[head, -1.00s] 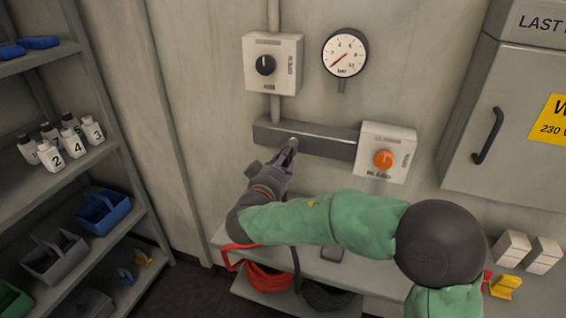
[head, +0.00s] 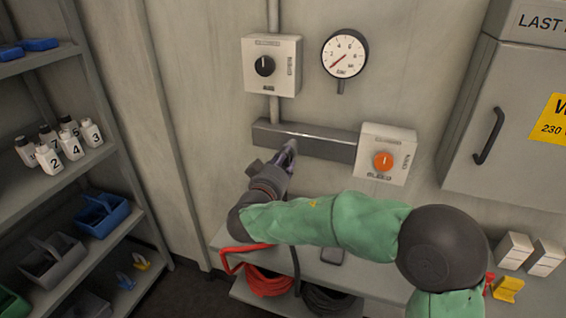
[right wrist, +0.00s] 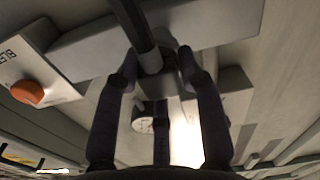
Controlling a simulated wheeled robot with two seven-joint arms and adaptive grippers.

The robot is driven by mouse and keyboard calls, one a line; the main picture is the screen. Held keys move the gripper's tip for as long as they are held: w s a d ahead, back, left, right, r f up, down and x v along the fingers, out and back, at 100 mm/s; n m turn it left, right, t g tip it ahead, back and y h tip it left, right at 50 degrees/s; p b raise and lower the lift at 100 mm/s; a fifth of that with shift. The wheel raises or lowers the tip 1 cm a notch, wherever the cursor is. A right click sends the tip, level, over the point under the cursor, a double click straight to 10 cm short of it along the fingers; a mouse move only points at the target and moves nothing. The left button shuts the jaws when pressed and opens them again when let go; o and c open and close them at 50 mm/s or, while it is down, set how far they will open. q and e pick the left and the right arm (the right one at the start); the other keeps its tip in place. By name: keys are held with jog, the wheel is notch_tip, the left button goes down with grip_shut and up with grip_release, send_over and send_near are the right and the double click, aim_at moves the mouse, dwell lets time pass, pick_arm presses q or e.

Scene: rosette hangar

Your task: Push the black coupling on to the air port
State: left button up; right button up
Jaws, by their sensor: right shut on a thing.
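My right gripper (head: 289,149) is at the front of the grey wall bar (head: 330,148), left of the bleed box. In the right wrist view, its fingers (right wrist: 158,54) are shut on the black coupling (right wrist: 150,61), with the black hose (right wrist: 130,22) running up from it. The coupling is hidden by the gripper in the head view. The air port is hidden behind the gripper and coupling, so I cannot tell whether they touch or how far the coupling is on. My left gripper is not in view.
The bleed box with its orange knob (head: 383,161) is right of the gripper. The gauge (head: 345,53) and a black-knob box (head: 272,66) are above. A low shelf holds a red hose coil (head: 266,281). Bottle shelves (head: 92,165) stand left.

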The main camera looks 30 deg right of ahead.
jog(key=o, duration=1.1)
jog(key=shift+o, duration=0.2)
jog(key=v, duration=1.2)
